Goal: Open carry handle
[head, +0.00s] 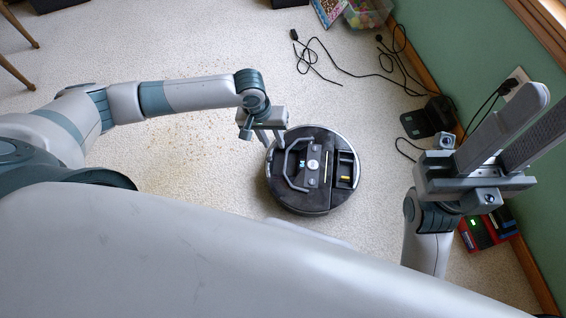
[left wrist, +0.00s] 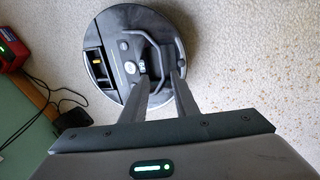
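A round dark robot vacuum (head: 325,196) sits on the carpet in the middle of the head view; it also shows at the top of the left wrist view (left wrist: 112,22). Its grey carry handle (head: 287,168) is an angular loop on the vacuum's left side. My left gripper (head: 272,142) is over the vacuum's upper left edge, fingers apart, near one end of the handle. Whether they touch it I cannot tell. My right gripper (head: 541,112) is raised at the right, open and empty.
A black charging dock (head: 430,117) stands by the green wall, with black cables (head: 375,73) across the carpet. A red and black device (head: 490,230) lies below my right gripper. Chair legs (head: 18,50) show at upper left.

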